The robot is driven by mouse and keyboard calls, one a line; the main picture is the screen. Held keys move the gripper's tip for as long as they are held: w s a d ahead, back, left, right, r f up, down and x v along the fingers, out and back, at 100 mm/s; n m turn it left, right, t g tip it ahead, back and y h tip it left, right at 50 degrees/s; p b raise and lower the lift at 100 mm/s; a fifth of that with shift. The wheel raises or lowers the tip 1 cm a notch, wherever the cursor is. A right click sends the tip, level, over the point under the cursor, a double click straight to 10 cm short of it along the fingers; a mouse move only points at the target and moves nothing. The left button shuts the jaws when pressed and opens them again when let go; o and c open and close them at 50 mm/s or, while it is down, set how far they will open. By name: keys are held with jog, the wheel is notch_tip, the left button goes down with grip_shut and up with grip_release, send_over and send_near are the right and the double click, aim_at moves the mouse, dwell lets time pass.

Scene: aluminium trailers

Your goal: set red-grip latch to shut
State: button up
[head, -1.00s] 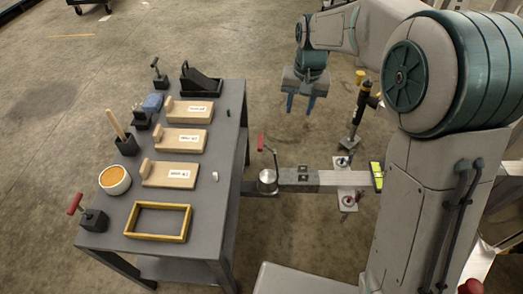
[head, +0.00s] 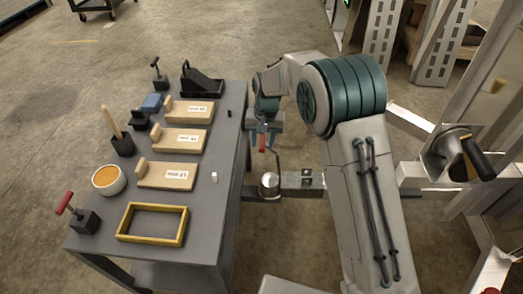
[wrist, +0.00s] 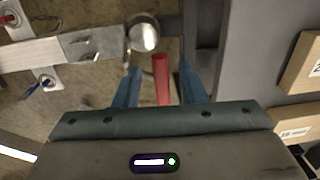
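The red-grip latch (head: 262,144) stands on the round metal coupler end (head: 269,186) of the trailer tongue, right of the table. Its thin lever rises roughly upright with the red grip on top. In the wrist view the red grip (wrist: 161,82) lies between my two blue fingers, with a gap on each side. My gripper (wrist: 160,70) is open around it; the coupler (wrist: 143,35) shows just past the fingertips. In the head view my gripper (head: 263,136) is at the grip, partly hidden behind my arm.
A grey table (head: 205,215) stands close left of the coupler, its edge near my gripper. It carries wooden blocks (head: 166,175), a yellow frame (head: 153,224), an orange-filled bowl (head: 109,180) and another red-handled lever (head: 66,203). A crank handle (head: 470,155) stands at the right.

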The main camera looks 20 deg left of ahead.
aim_at(263, 147)
jog(key=shift+a+f, duration=0.15)
jog(key=shift+f, duration=1.95)
grip_shut()
